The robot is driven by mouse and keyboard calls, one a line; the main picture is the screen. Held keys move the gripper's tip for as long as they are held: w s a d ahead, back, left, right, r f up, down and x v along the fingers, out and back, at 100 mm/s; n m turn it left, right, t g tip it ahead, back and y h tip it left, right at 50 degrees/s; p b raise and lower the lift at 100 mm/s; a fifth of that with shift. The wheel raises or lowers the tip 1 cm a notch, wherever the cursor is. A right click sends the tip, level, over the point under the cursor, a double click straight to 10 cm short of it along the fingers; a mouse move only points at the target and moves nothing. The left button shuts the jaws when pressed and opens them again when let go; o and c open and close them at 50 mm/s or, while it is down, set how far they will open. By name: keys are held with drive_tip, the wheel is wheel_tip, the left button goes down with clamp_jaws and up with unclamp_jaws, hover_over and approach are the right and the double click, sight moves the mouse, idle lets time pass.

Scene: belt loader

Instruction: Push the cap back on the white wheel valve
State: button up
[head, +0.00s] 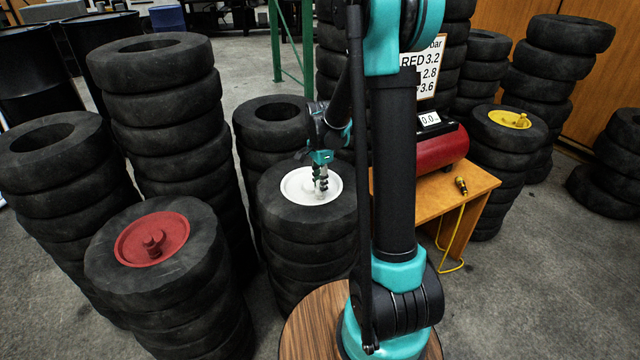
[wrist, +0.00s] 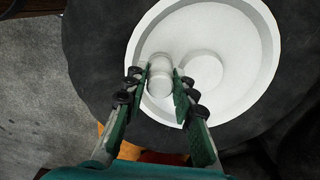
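The white wheel (head: 297,187) lies flat in the top tyre of a stack at the centre; its dish fills much of the wrist view (wrist: 245,45). A round white hub (wrist: 203,70) rises from it. Beside the hub, a short white cylindrical piece, which looks like the cap (wrist: 160,84), sits between my fingertips.
A red wheel (head: 152,239) tops the tyre stack at front left, a yellow wheel (head: 510,118) one at right. A wooden bench (head: 470,190) holds a red compressor (head: 437,150) and a brass-ended hose fitting (head: 461,185). Tyre stacks crowd the left and back; grey floor is open at lower right.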

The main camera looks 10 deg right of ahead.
drive_tip(key=o, duration=0.5)
drive_tip(key=shift+r, duration=0.1)
wheel_tip(320, 180, up, 12)
drive_tip(key=shift+f, duration=0.1)
idle(0.4)
